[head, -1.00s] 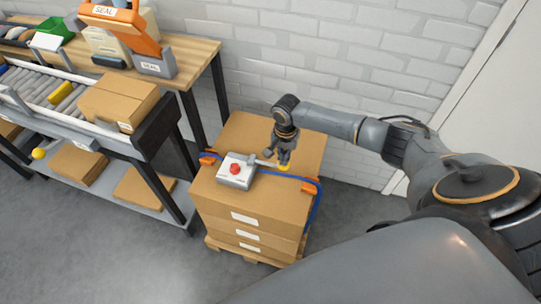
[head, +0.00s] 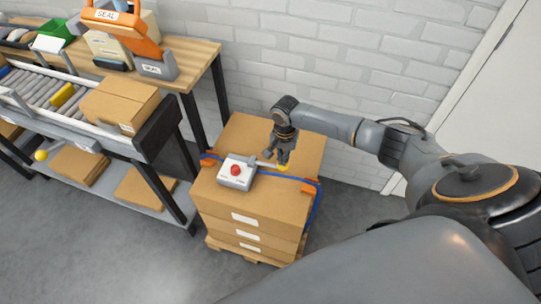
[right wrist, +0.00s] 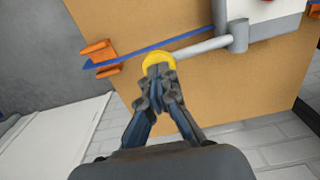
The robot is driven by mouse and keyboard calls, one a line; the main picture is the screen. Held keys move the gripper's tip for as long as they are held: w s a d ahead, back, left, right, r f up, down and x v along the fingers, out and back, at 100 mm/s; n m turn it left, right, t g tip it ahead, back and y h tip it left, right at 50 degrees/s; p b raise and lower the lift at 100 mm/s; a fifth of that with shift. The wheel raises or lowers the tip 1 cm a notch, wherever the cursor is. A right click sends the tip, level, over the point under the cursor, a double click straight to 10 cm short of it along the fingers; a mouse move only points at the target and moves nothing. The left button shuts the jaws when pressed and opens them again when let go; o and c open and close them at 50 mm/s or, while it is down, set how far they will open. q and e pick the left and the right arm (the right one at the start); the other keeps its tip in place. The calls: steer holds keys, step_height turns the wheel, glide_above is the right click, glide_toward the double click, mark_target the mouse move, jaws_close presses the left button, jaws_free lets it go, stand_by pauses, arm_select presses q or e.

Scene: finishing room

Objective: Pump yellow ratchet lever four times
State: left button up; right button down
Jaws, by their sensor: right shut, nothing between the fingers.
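The ratchet is a grey-white box (head: 238,172) with a red button, on top of the stacked cartons. Its grey lever (right wrist: 200,47) runs out from a hub on the box to a yellow end (right wrist: 157,59). In the head view the yellow end (head: 283,167) shows just below my right gripper (head: 282,158). In the right wrist view the fingertips of my right gripper (right wrist: 160,72) are closed together at the yellow end, overlapping its lower edge; contact is hard to tell. Nothing is between the fingers. My left gripper is not in view.
A blue strap (head: 316,207) with orange corner guards (head: 310,187) crosses the carton stack (head: 225,210), which stands on a pallet. A roller conveyor with a carton (head: 118,103) and a wooden bench (head: 195,57) are at left. A brick wall stands behind.

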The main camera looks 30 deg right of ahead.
steer(key=shift+w+a+r+p, duration=0.2)
steer(key=shift+r+p, duration=0.65)
steer(key=shift+r, duration=0.05)
steer(key=shift+w+a+r+p, duration=0.15)
steer(key=shift+w+r+p, duration=0.1)
steer(key=shift+r+p, duration=0.65)
steer(key=shift+w+a+r+p, duration=0.2)
steer(key=shift+r+p, duration=0.55)
steer(key=shift+r, duration=0.2)
steer(key=shift+f, duration=0.2)
